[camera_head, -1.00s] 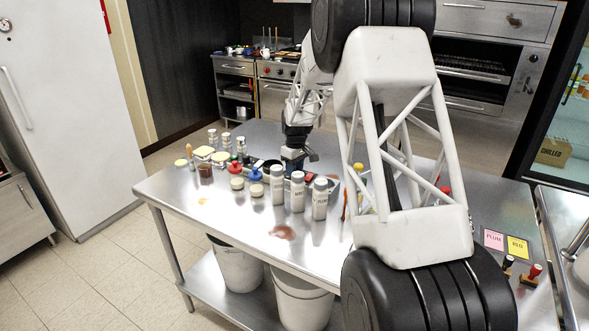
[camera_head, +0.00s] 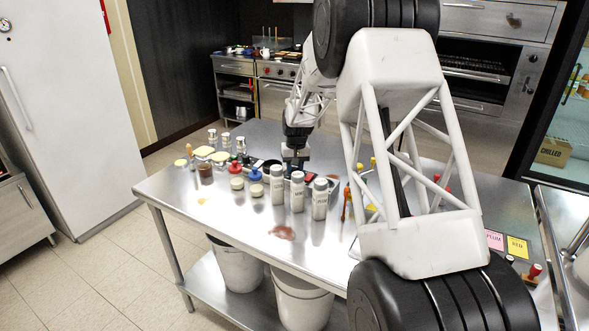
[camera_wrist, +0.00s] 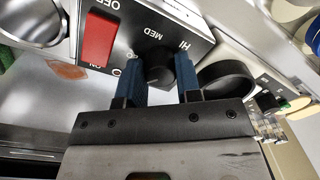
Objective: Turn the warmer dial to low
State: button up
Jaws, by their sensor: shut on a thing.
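The warmer dial (camera_wrist: 158,68) is a round black knob in the wrist view, on a dark panel (camera_wrist: 112,58) lettered OFF, MED and HI. My gripper (camera_wrist: 159,82) is shut on the dial, with one blue finger on each side of it. The LOW marking is hidden or cut off by the finger, and the dial's exact pointer position cannot be told. In the head view my gripper (camera_head: 294,158) is over the table behind the white bottles, which hide most of the warmer.
A red rocker switch (camera_wrist: 97,38) sits beside the dial. White bottles (camera_head: 298,192) and small jars (camera_head: 256,184) stand in front of the gripper on the steel table (camera_head: 222,218). Sponges and shakers stand to the left. The table's front left is mostly clear.

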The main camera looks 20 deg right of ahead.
aim_at(296, 169)
jog(key=m, duration=0.5)
jog(key=shift+m, duration=0.3)
dwell(0.4)
jog(key=o, duration=0.9)
jog(key=shift+s+d+r, duration=0.1)
jog(key=shift+s+r, duration=0.05)
jog(key=shift+r, duration=3.75)
jog(key=shift+s+r, duration=0.1)
